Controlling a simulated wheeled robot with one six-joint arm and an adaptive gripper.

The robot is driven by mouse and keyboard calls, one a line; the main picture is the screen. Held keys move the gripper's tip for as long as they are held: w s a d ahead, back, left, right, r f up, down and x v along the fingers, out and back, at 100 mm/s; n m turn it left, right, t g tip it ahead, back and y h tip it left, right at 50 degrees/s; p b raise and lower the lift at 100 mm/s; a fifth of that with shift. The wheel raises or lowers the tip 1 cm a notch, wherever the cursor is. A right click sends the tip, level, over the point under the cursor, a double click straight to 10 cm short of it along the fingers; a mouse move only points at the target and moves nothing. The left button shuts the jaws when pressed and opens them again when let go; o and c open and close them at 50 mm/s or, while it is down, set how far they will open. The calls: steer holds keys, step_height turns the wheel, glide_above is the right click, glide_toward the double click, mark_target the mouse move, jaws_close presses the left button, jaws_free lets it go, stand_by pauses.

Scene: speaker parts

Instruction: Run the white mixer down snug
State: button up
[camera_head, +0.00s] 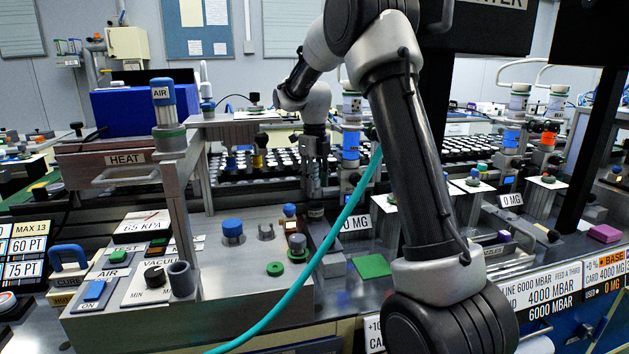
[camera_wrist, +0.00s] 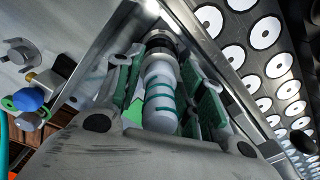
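The white mixer (camera_wrist: 160,92), a white cylinder with teal spiral stripes, stands between the green-padded fingers of my gripper (camera_wrist: 162,85) in the wrist view.
A metal rail (camera_wrist: 215,65) runs close beside my fingers, with rows of white discs (camera_wrist: 265,32) beyond it. A blue-knobbed fitting (camera_wrist: 28,99) lies to the left. In the head view, a blue-capped post (camera_head: 232,231) and a green pad (camera_head: 371,266) stand on the bench. A teal hose (camera_head: 330,240) crosses in front.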

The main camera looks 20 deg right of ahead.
steer(key=shift+n, duration=2.6)
steer(key=c, duration=0.5)
steer(key=shift+m, duration=0.9)
steer(key=shift+c, duration=0.2)
steer(key=shift+m, duration=0.9)
steer(key=shift+m, duration=0.8)
